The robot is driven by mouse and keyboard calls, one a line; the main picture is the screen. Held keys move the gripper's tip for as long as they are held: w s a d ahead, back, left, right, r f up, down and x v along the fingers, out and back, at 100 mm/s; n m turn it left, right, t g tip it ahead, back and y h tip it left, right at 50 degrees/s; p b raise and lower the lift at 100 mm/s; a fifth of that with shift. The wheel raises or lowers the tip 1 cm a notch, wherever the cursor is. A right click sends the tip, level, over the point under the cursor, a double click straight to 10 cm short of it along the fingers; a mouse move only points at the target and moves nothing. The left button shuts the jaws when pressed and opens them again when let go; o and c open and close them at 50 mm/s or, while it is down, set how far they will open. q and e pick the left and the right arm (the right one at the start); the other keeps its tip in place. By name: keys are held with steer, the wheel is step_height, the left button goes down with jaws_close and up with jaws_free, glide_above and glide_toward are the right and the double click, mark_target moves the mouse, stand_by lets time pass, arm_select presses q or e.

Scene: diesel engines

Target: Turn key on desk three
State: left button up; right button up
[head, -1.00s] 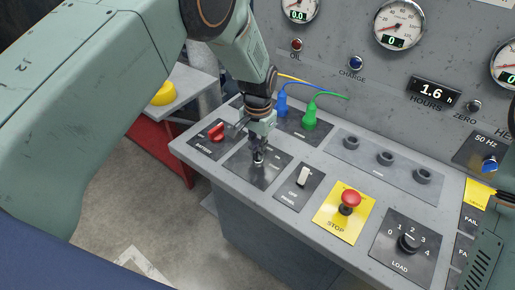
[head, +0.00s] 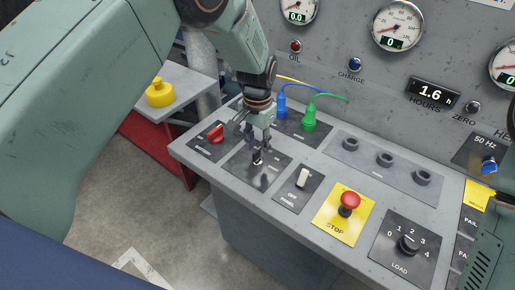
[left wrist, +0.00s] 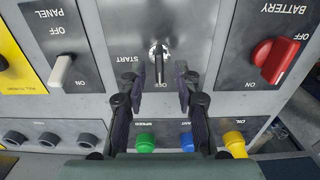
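The key (head: 256,160) sits in its lock on the dark start plate (head: 268,174) of the sloping desk. In the left wrist view the key (left wrist: 159,62) has a silver lock collar and a dark grip that lies along the picture's vertical. The START label is to its lower left there. My left gripper (head: 257,151) is just above the key. In the left wrist view its two fingers (left wrist: 159,92) are apart, one on each side of the key's lower end, with gaps between them and the key. My right gripper is not in view.
A red battery switch (head: 216,133) is left of the key. A white panel switch (head: 303,178), a red stop button (head: 349,201) and a load knob (head: 408,244) are to the right. Blue (head: 282,105) and green (head: 309,119) plugs with cables stand close behind the gripper.

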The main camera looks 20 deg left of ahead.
mark_target(257, 150)
arm_select(q)
step_height(257, 150, up, 10)
steer(key=shift+f, duration=0.2)
steer(key=shift+s, duration=0.15)
stand_by(0.4)
